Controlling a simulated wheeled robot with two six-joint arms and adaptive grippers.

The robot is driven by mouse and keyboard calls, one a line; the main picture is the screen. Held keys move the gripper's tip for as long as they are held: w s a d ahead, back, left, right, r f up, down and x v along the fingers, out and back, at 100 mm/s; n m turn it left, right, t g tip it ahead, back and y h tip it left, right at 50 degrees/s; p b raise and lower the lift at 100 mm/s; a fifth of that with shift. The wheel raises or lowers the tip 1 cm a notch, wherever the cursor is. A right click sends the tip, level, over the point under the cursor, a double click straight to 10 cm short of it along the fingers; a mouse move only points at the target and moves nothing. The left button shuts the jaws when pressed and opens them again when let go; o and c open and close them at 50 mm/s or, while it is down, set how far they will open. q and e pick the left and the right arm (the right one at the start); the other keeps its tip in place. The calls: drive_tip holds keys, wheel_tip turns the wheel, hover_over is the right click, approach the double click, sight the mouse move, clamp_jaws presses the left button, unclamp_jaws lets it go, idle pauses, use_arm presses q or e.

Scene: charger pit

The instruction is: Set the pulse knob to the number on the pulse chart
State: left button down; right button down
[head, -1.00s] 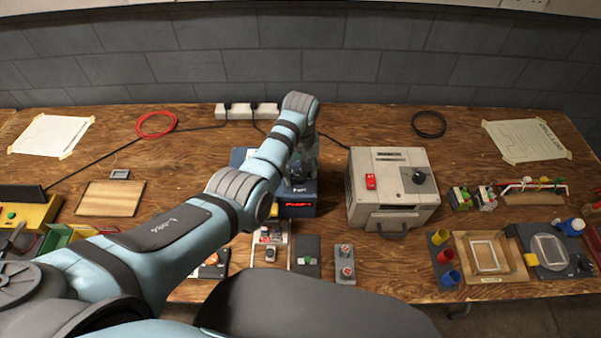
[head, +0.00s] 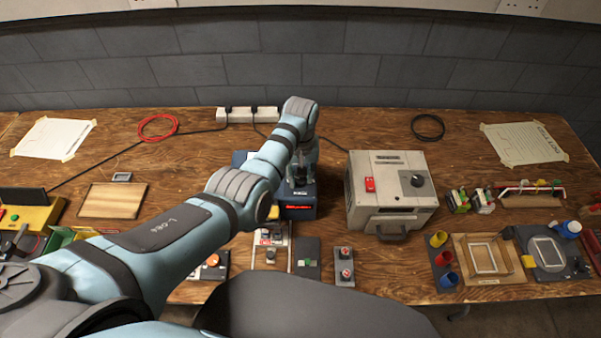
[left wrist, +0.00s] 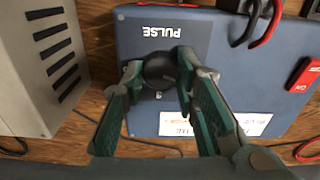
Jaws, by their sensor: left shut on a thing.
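The blue box (head: 297,213) stands mid-table with a red lit display on its front, mostly behind my left arm. In the left wrist view, the round black pulse knob (left wrist: 160,66) sits on its top beside a dark panel lettered PULSE, which reads upside down. My left gripper (left wrist: 160,76) is shut on the knob, one finger on each side. The knob's pointer and most scale marks are hidden. In the head view my left gripper (head: 300,180) is small over the box. I cannot tell which paper is the pulse chart. My right gripper is not in view.
A beige box (head: 390,192) with a black knob and red switch stands close right of the blue box. Papers lie taped at the left (head: 54,138) and right (head: 524,143), their print unreadable. Small switch blocks (head: 344,266) lie in front. A power strip (head: 247,114) is behind.

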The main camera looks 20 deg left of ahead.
use_arm(q)
drive_tip(key=m+p, duration=0.1)
drive_tip(key=m, duration=0.2)
drive_tip(key=shift+r, duration=0.15)
drive_tip(key=shift+m+p, duration=0.5)
drive_tip(key=shift+m, duration=1)
drive_tip(key=c, duration=1.2)
unclamp_jaws()
drive_tip(key=shift+c, duration=0.2)
drive_tip(key=shift+w, duration=0.1)
wheel_tip(320, 180, up, 12)
